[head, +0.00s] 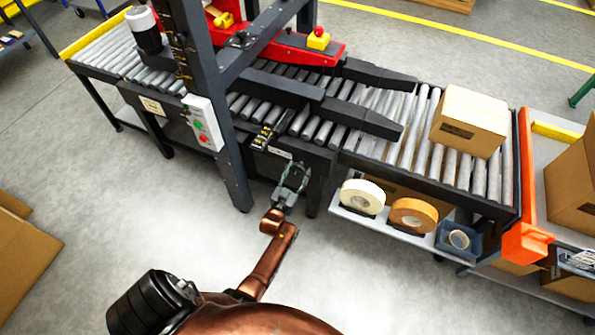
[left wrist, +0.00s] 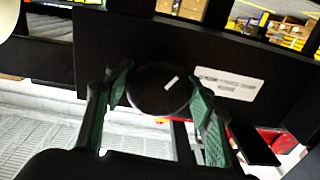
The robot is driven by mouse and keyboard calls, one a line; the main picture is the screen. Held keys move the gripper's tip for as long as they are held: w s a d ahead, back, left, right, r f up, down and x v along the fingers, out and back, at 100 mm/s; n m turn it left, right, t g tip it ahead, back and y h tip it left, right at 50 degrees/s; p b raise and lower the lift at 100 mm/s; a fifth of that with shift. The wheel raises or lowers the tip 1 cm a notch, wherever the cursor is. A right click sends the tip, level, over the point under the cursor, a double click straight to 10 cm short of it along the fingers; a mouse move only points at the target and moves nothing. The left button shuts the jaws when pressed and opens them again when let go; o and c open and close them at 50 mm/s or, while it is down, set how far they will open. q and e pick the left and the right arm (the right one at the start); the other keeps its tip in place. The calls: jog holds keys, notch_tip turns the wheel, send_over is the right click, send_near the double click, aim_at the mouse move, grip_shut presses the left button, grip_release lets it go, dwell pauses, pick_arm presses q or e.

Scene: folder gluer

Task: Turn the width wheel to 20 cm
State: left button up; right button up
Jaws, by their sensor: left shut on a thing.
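The width wheel (left wrist: 150,92) is a dark round knob with a small white mark, on the dark side beam of the machine. The mark sits right of the wheel's centre and is tilted. My left gripper (head: 294,176) is at the beam below the rollers. In the left wrist view its green-padded fingers (left wrist: 160,98) are on both sides of the wheel, shut on it. In the head view the gripper hides the wheel. A yellow-marked scale (head: 261,138) lies on top of the beam; its reading is too small to tell. My right gripper is out of view.
A pale label (left wrist: 226,83) is right of the wheel. A dark upright post (head: 232,170) with a button box (head: 203,124) stands left of my gripper. Tape rolls (head: 362,197) sit on a low shelf to the right. A carton (head: 469,121) rests on the rollers.

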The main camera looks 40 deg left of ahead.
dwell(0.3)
pick_arm(q)
jog(key=o, duration=1.2)
jog(key=shift+c, duration=0.2)
jog(key=shift+s+d, duration=0.1)
jog(key=shift+s, duration=0.15)
jog(key=v, duration=0.7)
